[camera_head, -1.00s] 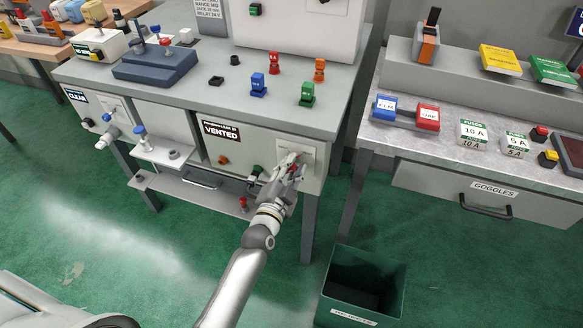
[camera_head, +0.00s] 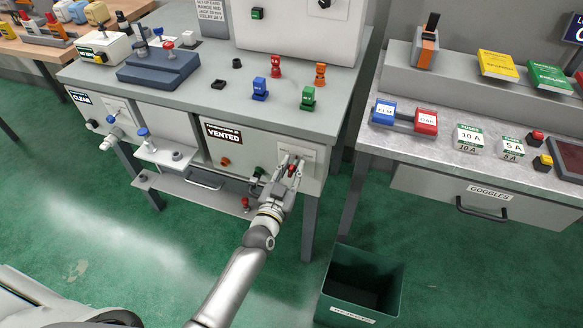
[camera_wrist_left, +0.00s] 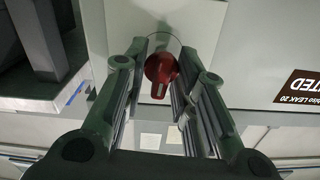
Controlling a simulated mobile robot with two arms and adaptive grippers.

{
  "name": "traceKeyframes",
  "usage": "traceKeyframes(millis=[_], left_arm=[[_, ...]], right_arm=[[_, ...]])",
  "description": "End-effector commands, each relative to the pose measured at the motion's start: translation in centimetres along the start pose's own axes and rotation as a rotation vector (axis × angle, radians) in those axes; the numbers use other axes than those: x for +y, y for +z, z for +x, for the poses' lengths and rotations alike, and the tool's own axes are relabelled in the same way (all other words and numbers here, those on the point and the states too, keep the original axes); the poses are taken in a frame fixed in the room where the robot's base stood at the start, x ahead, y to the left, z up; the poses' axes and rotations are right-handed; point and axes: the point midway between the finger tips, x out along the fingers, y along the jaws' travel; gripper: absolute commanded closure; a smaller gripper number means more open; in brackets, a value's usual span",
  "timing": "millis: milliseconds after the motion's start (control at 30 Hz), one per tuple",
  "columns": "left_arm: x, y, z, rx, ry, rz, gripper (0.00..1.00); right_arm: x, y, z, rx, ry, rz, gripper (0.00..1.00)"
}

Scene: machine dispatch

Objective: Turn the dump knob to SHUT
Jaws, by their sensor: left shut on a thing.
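The dump knob is a red knob on a pale plate at the right end of the bench front; it shows in the left wrist view (camera_wrist_left: 160,68). A white mark on it points toward the bottom of that upside-down view. My left gripper (camera_head: 290,162) is at this plate, with one finger on each side of the knob, shut on it. In the left wrist view the gripper (camera_wrist_left: 160,80) fingers flank the knob. A black sign reading VENTED (camera_head: 223,135) is left of the plate. The plate's lettering is too small to read. My right gripper is out of view.
A green bin (camera_head: 362,283) stands on the floor to the right of my arm. A low shelf (camera_head: 190,190) juts out under the bench front. Blue, red, orange and green pieces stand on the bench top (camera_head: 190,95). A second bench with a GOGGLES drawer (camera_head: 480,195) is at the right.

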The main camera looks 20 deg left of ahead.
Motion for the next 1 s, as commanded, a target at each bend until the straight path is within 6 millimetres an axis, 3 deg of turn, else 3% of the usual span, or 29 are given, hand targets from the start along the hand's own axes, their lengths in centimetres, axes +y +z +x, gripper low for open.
traceKeyframes(millis=[600,1000], left_arm=[[-0.37,-0.02,0.05,0.003,0.000,-0.576,0.98],[-0.55,0.10,0.06,0.004,0.000,-0.838,0.98]], right_arm=[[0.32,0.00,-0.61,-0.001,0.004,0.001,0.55],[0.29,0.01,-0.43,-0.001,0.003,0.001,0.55]])
